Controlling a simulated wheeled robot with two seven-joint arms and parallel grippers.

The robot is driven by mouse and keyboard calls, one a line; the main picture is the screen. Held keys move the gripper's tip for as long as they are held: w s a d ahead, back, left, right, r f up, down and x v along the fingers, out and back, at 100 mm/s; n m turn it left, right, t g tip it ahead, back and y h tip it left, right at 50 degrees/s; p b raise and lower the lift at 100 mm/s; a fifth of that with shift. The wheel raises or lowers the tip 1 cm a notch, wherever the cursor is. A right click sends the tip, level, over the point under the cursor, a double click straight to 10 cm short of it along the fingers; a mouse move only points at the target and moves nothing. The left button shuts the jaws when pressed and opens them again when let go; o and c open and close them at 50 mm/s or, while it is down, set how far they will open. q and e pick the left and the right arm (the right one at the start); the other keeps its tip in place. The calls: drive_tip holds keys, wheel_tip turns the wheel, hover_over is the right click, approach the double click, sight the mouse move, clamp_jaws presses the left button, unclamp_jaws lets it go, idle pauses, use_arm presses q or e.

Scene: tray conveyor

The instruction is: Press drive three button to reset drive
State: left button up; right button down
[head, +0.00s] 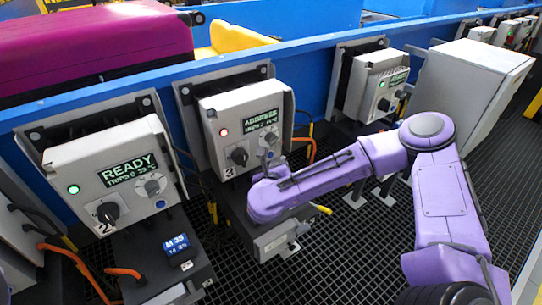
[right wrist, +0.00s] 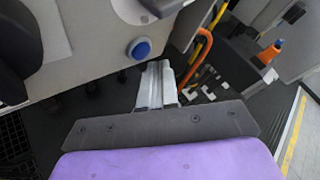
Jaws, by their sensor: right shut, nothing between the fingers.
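The drive three box (head: 213,107) is a light grey unit marked 3, with a lit red lamp (head: 223,132), a dark screen with green text whose top line seems to read ADDRESS, and a black knob (head: 238,156). My right gripper (head: 268,148) is at the right part of its front face. In the right wrist view, the shut, empty fingers (right wrist: 157,72) point at the box's lower edge. A round blue button (right wrist: 139,48) lies just beyond and left of the fingertips; I cannot tell whether they touch. In the head view the button is hidden. My left gripper is out of view.
Drive two (head: 85,160), left, shows READY and a green lamp. Another drive (head: 369,85) stands right, also green-lit. A blue conveyor rail (head: 325,62) runs behind, with a magenta case (head: 90,45) beyond it. Orange cables (right wrist: 200,52) hang beside the box.

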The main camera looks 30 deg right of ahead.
drive_tip(key=shift+w, duration=0.35)
drive_tip(key=shift+w+b, duration=0.35)
drive_tip(key=shift+w, duration=0.1)
idle(0.5)
drive_tip(key=shift+s+p, duration=0.3)
drive_tip(key=shift+s, duration=0.55)
drive_tip(key=shift+s+d+p, duration=0.2)
drive_tip(key=shift+s+p, duration=0.5)
drive_tip(key=shift+s, duration=1.75)
